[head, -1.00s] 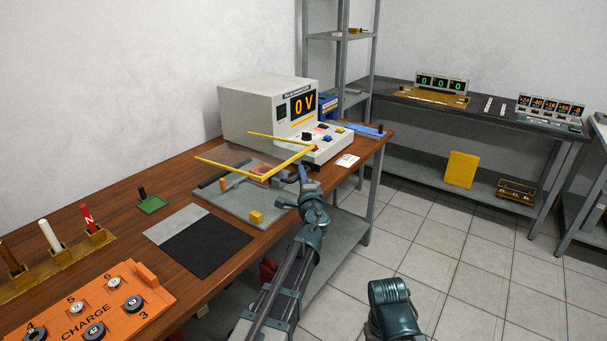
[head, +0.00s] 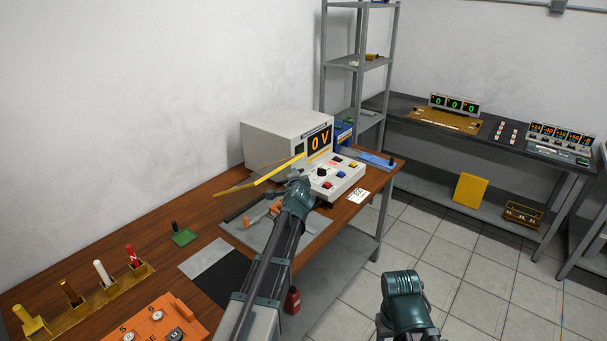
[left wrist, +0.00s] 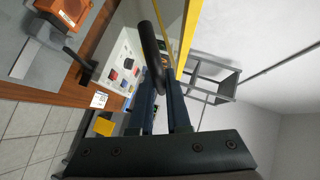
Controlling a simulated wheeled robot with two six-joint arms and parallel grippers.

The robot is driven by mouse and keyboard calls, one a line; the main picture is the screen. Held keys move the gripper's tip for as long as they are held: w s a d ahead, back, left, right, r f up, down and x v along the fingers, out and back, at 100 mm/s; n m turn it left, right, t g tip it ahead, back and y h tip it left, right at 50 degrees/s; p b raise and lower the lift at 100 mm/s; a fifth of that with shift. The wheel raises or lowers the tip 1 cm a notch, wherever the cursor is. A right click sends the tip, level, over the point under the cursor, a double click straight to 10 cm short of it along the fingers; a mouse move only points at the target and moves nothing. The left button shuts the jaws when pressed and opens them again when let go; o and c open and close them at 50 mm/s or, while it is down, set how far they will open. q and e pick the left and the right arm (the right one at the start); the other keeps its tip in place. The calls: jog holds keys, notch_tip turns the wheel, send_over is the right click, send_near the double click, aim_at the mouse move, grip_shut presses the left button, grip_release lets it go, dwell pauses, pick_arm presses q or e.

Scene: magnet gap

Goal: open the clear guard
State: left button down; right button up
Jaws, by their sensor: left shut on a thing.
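The clear guard (head: 277,171) is a see-through panel with yellow edges. In the head view it is tilted up over the grey base plate (head: 240,231), in front of the voltage box. Its yellow edge (left wrist: 187,35) and dark bar handle (left wrist: 151,48) show in the left wrist view. My left gripper (left wrist: 158,82) is shut on the handle, at the guard's near side. In the head view my left gripper (head: 299,184) hides the handle and part of the guard. Part of my right arm shows at the bottom, but its gripper is out of view.
The box with the 0 V display (head: 318,138) and its button panel (head: 337,175) stand close behind my left gripper. An orange block (head: 275,209) sits on the base plate. A green pad (head: 185,237) and a rack of rods (head: 93,300) lie to the left.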

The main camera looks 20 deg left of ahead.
pick_arm(q)
jog(key=w+a+r+n+g+h+p, duration=0.1)
jog(key=w+a+r+p, duration=0.4)
jog(key=a+r+p, duration=0.65)
jog(key=w+a+n+h+p, duration=0.1)
jog(key=w+a, duration=0.1)
jog(key=a, duration=0.6)
jog(key=w+a+f+n+g+h+p, duration=0.1)
jog(key=w+a+p, duration=0.1)
jog(key=a, duration=0.6)
jog(key=shift+w+a+f+g, duration=0.15)
jog(key=shift+w+g, duration=0.15)
jog(key=shift+w, duration=0.25)
jog(key=c, duration=0.9)
grip_release()
jog(key=p+v, duration=0.4)
jog(key=v, duration=0.3)
jog(key=p+v, duration=0.3)
jog(key=v, duration=0.4)
jog(key=shift+a+p, duration=0.25)
jog(key=shift+p, duration=0.15)
